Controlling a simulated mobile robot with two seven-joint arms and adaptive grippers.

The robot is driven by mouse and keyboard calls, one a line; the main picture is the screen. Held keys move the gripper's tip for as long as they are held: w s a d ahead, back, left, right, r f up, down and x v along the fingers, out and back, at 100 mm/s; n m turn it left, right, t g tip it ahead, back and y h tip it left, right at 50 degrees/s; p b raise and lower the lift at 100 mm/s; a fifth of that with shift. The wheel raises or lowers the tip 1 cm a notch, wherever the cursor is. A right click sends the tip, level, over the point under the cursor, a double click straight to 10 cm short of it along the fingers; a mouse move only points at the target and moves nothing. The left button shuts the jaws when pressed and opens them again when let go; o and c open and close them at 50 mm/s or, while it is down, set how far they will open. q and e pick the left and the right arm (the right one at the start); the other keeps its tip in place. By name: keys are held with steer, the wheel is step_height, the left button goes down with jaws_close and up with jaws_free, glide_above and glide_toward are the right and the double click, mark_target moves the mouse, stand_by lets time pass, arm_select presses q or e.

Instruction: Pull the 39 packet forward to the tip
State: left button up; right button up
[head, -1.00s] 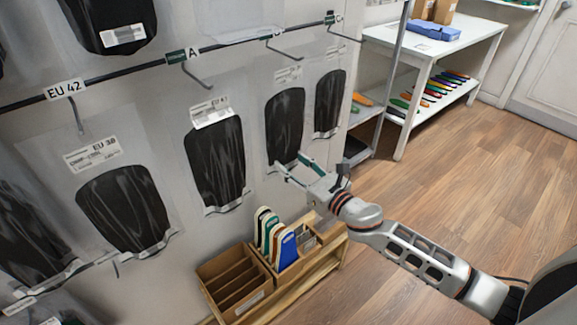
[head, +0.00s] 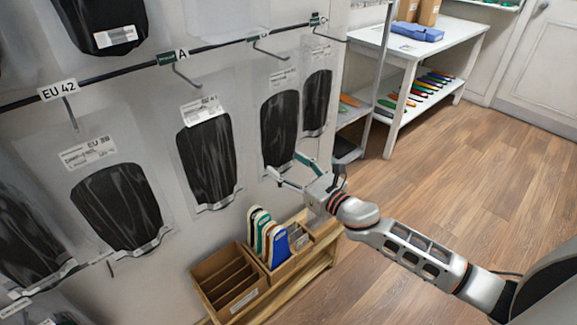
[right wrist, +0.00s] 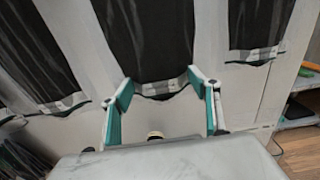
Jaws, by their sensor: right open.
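Clear packets with black insole sheets hang on the wall panel. The large left packet (head: 118,205) has a label that looks like EU 38 or EU 39; I cannot tell which. Another packet (head: 207,160) hangs right of it, its size unclear. The third packet (head: 280,128) and a fourth (head: 316,102) hang farther right; their labels are too small to read. My right gripper (head: 284,166) is open at the lower edge of the third packet. In the right wrist view my gripper (right wrist: 160,80) has its green-padded fingers on either side of a packet's bottom edge (right wrist: 163,88). Contact is unclear.
A black rail with short hooks (head: 186,76) runs above the packets. Below stands a wooden stand with a brown divided box (head: 228,283) and coloured insole shapes (head: 276,245). A white table (head: 440,42) is at the back right. The floor (head: 440,170) is clear.

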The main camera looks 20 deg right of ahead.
steer(key=shift+s, duration=0.1)
arm_select(q)
steer(key=shift+s+f, duration=0.1)
steer(key=shift+s, duration=0.15)
arm_select(e)
steer(key=v, duration=1.2)
arm_select(q)
steer(key=r+p, duration=0.2)
steer(key=p, duration=0.1)
steer(key=d+r+p, duration=0.1)
steer(key=p, duration=0.1)
steer(key=shift+s+r+n, duration=0.2)
steer(key=shift+s+n, duration=0.1)
arm_select(e)
steer(key=s+a+f+m+g+h, duration=0.1)
steer(key=s+a+f+m+g, duration=0.2)
steer(key=s+f+m, duration=0.7)
steer(key=s+a+f+m+g+h, duration=0.2)
steer(key=s+f+m, duration=0.8)
steer(key=m, duration=1.5)
steer(key=shift+s+a+m+g+h, duration=0.35)
steer(key=shift+s+a+g, duration=0.45)
steer(key=shift+s+a, duration=0.35)
